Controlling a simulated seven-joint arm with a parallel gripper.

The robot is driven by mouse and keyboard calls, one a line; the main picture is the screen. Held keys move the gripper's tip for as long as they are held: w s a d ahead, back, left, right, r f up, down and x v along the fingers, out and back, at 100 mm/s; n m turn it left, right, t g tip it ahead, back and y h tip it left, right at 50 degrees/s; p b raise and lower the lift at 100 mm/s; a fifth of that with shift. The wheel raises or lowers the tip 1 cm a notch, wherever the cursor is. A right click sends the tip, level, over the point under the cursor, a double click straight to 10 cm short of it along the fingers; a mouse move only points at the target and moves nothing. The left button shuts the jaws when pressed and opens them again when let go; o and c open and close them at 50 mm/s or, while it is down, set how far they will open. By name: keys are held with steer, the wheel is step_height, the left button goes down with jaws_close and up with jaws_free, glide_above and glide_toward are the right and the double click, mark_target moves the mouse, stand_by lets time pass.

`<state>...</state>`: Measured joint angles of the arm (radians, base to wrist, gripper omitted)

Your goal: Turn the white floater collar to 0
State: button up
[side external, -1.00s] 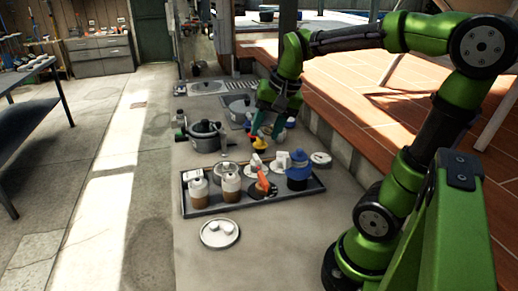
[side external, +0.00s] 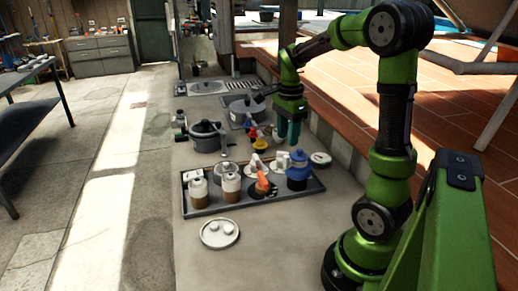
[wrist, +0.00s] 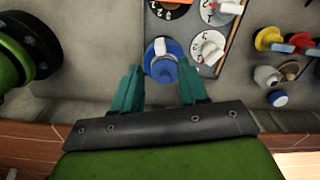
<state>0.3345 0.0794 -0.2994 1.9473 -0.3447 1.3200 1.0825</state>
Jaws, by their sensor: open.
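A dark tray (side external: 215,207) holds the floaters and dials. Two floaters with white tops and brownish bodies, a left one (side external: 198,190) and a right one (side external: 231,187), stand upright at its left and middle. Which carries the white collar, and its setting, I cannot tell. A blue floater (side external: 299,172) stands at the tray's right end and shows in the wrist view (wrist: 161,62). My gripper (side external: 288,135) is open, pointing down behind the tray. In the wrist view my gripper (wrist: 160,84) has its fingers spread, with the blue floater ahead between them, apart from both.
White-knobbed dials (wrist: 208,47) and a black dial with an orange handle (wrist: 171,8) sit in the tray. Yellow (wrist: 268,38) and red pieces stand nearby. A grey pot (side external: 205,137) is behind; a white lid (side external: 219,233) lies in front.

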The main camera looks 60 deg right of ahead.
mark_target(286, 156)
step_height(286, 156, down, 8)
stand_by(0.5)
jaws_close()
